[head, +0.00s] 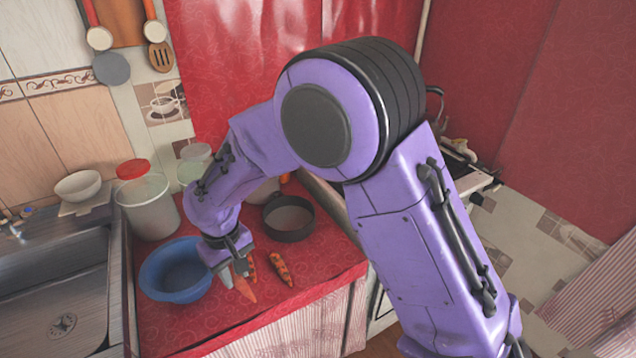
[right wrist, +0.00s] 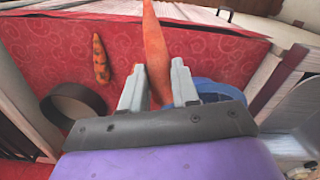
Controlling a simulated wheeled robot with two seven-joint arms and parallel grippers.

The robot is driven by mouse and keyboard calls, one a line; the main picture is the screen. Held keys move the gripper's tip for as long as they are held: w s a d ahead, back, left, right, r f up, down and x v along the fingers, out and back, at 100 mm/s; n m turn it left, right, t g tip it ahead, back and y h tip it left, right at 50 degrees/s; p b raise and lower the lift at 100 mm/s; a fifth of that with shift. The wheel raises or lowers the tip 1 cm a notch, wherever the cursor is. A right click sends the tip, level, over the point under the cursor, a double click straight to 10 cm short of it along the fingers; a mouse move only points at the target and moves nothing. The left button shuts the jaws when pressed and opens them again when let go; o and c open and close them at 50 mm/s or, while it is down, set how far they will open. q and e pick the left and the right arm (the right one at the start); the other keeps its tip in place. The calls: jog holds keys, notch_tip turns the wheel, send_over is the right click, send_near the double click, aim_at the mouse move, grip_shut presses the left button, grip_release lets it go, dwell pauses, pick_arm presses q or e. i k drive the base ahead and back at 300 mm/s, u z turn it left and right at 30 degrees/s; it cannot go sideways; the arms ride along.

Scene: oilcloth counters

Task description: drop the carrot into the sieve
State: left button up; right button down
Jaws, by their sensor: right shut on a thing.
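My right gripper (head: 236,266) is shut on a plain orange carrot (head: 244,288), which sticks out between the two fingers. In the right wrist view the gripper (right wrist: 158,88) holds the carrot (right wrist: 156,45) with its narrow end pointing away. A dark, round, shallow vessel (head: 289,218), which I take for the sieve, sits on the red counter to the right of and behind the gripper. It shows in the right wrist view (right wrist: 75,105) at the left, apart from the carrot. My left gripper is out of view.
A blue bowl (head: 163,276) stands just left of the gripper. A dark-spotted carrot-like thing (head: 282,269) lies right of it. A red-lidded container (head: 149,202) stands behind the bowl; a sink (head: 60,285) is at left. The red counter (head: 200,323) is bare in front.

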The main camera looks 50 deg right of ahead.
aim_at(298, 223)
jog(key=u, duration=0.15)
jog(key=k, duration=0.4)
jog(key=z, duration=1.25)
jog(key=i, duration=0.95)
jog(key=u, duration=3.1)
jog(key=k, duration=0.8)
jog(key=z, duration=1.5)
